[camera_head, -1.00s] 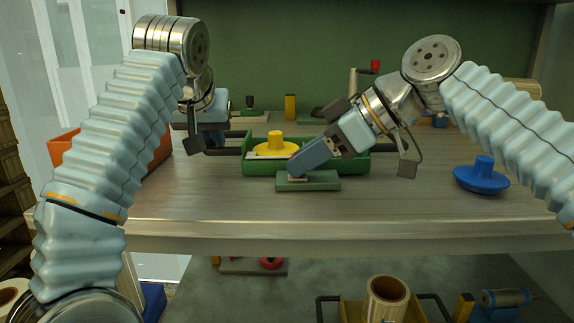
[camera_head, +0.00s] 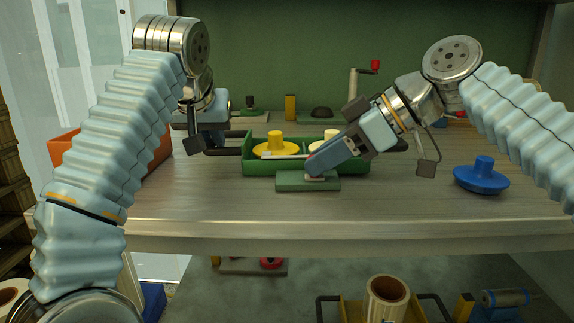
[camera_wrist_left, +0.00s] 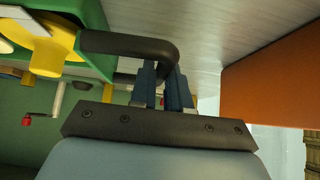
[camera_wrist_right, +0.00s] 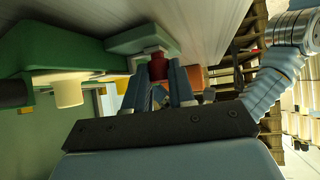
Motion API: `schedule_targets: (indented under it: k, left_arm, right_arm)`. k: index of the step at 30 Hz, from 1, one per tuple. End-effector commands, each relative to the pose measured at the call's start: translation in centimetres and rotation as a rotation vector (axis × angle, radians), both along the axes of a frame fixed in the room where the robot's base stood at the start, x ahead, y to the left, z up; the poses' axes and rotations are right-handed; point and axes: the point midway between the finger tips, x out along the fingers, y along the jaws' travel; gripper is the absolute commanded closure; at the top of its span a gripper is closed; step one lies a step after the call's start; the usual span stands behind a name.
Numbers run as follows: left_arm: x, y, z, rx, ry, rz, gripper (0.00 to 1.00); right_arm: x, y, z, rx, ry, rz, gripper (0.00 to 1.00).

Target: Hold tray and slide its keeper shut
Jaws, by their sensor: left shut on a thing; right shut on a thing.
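The green tray (camera_head: 262,169) sits on the table, with black handles at both ends. Its left handle (camera_wrist_left: 125,44) is between the fingers of my left gripper (camera_wrist_left: 162,85), which is shut on it. A low green keeper block (camera_head: 292,184) lies against the tray's front side. My right gripper (camera_wrist_right: 160,80) is shut on the keeper's red knob (camera_wrist_right: 157,66) above this block. In the head view the right gripper's fingers (camera_head: 318,168) hide most of the knob. A yellow knobbed disc (camera_head: 275,148) and a pale cylinder (camera_head: 331,135) are in the tray.
A blue knobbed disc (camera_head: 481,176) stands to the right on the table. An orange bin (camera_head: 68,150) is at the left. Several small items stand along the back, including a red-handled crank (camera_head: 355,85). The table front (camera_head: 200,205) is clear.

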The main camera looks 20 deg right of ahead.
Motion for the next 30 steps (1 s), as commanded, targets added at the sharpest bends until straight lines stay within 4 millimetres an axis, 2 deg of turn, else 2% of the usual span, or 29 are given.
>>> schedule_targets:
  k: [15,16,21,30]
  left_arm:
    - [0.09,0.09,-0.12,0.003,0.001,0.003,1.0]
    - [0.09,0.09,-0.12,0.003,0.001,0.003,1.0]
    - [0.08,0.07,-0.11,0.002,0.001,0.003,1.0]
    - [0.06,0.05,-0.11,0.002,0.002,0.001,1.0]
  right_arm:
    - [-0.25,-0.81,0.02,0.001,0.001,-0.001,1.0]
    - [-0.25,-0.79,0.01,0.0,0.001,-0.001,0.71]
    - [-0.23,-0.76,0.01,0.0,0.001,-0.001,0.46]
    - [-0.27,-0.87,0.14,0.0,-0.001,-0.001,0.46]
